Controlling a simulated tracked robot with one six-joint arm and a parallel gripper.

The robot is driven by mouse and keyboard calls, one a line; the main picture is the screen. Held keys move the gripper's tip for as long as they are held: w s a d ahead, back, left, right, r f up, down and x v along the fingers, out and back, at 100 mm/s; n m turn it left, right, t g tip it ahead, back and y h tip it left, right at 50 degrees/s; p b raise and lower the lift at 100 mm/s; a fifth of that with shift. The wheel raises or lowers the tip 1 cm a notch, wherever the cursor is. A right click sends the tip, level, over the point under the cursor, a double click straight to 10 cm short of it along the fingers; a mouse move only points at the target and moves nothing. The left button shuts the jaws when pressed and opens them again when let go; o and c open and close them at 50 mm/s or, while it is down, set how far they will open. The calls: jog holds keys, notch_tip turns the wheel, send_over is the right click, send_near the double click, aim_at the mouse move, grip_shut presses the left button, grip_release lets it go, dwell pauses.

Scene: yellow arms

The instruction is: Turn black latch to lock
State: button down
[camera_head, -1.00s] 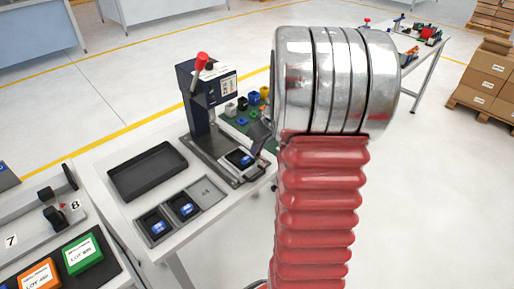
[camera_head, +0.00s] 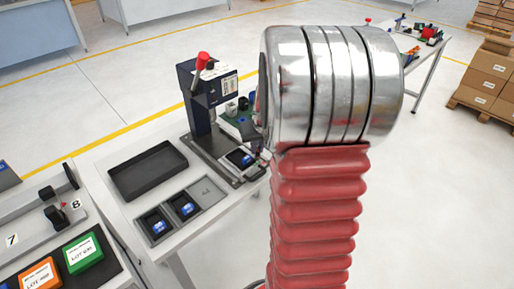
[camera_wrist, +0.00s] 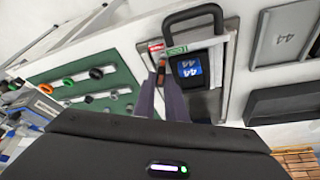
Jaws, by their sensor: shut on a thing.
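In the wrist view my gripper (camera_wrist: 160,80) has its two grey fingers close together on a small dark piece, the black latch (camera_wrist: 161,66), which is mostly hidden between the tips. A red label (camera_wrist: 156,47) and a green label (camera_wrist: 177,50) sit just beyond it. To the right, a black holder carries a blue part marked 44 (camera_wrist: 188,69). In the head view the press fixture with the blue part (camera_head: 240,158) stands on the white table, and my arm hides most of the gripper and latch.
The dark press (camera_head: 205,100) with a red-knobbed lever stands behind the fixture. A black handle (camera_wrist: 195,14) arches near the latch in the wrist view. An empty black tray (camera_head: 148,170) and a grey tray (camera_head: 205,192) with blue parts lie to the left. A green board (camera_wrist: 85,85) holds knobs.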

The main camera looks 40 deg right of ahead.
jog(key=shift+w+a+m+g+h, duration=0.15)
jog(key=shift+m+g+h, duration=0.35)
jog(key=shift+m, duration=1.2)
jog(key=shift+a+m+g+h, duration=0.1)
jog(key=shift+m+g+h, duration=0.35)
jog(key=shift+m, duration=1.25)
jog(key=shift+w+m+g+h, duration=0.15)
jog(key=shift+m+g, duration=0.4)
jog(key=shift+m, duration=0.9)
jog(key=shift+m+g+h, duration=0.2)
jog(key=shift+m+g, duration=0.3)
jog(key=shift+m, duration=0.95)
jog(key=c, duration=2.1)
grip_release()
jog(key=v, duration=1.3)
jog(key=shift+a+r, duration=0.25)
